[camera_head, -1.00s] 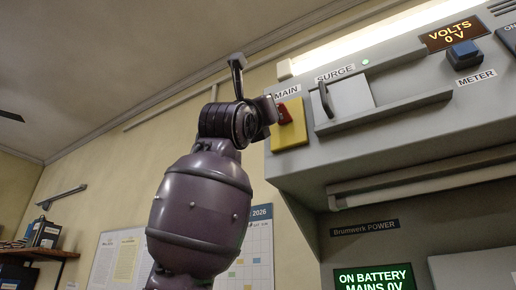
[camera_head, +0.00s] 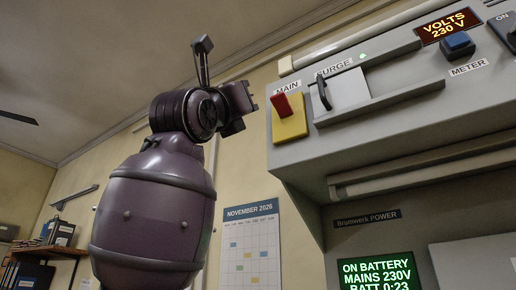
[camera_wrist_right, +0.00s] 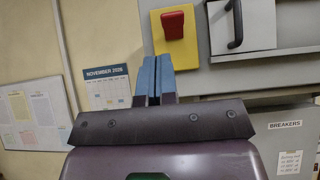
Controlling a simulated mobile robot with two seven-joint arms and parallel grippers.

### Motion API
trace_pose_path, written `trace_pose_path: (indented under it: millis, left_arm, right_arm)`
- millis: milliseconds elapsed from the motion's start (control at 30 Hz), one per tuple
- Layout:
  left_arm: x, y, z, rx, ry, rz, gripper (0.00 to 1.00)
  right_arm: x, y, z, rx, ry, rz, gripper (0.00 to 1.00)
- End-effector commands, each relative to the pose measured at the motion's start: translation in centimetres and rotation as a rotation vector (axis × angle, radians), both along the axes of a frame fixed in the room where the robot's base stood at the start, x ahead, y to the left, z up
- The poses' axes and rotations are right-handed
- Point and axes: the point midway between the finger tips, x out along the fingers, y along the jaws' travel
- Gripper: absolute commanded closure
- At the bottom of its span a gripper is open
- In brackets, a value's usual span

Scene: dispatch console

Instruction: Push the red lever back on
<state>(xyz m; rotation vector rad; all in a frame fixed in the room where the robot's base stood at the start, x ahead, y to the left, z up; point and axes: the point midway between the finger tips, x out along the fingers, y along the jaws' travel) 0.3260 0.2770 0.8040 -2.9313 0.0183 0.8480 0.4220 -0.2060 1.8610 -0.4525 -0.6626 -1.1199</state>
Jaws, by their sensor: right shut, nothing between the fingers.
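The red lever (camera_head: 281,106) stands raised on its yellow plate (camera_head: 290,128) under the MAIN label, at the left end of the grey console. It also shows in the right wrist view (camera_wrist_right: 173,25), on the yellow plate's upper part. My right gripper (camera_head: 252,97) is left of the lever, apart from it. In the right wrist view its blue fingers (camera_wrist_right: 153,62) are shut together and empty, just below and left of the plate in the picture. The VOLTS display (camera_head: 448,26) reads 230 V. My left gripper is not in view.
The SURGE cover with a dark handle (camera_head: 324,93) is right of the lever. The lower screen (camera_head: 380,273) reads ON BATTERY, MAINS 230V. A calendar (camera_head: 250,250) hangs on the wall, with open air before it.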

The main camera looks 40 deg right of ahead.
Motion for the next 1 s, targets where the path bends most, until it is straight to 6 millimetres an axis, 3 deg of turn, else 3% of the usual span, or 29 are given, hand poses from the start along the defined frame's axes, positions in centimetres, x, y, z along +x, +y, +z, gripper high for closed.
trace_pose_path:
  millis: [300, 1000]
  left_arm:
    - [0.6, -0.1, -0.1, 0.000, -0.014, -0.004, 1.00]
    - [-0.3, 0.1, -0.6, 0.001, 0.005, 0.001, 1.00]
  right_arm:
    - [-1.4, 3.0, -0.9, 0.001, -0.003, 0.000, 1.00]
    - [-1.4, 3.2, -0.9, 0.001, -0.001, -0.001, 1.00]
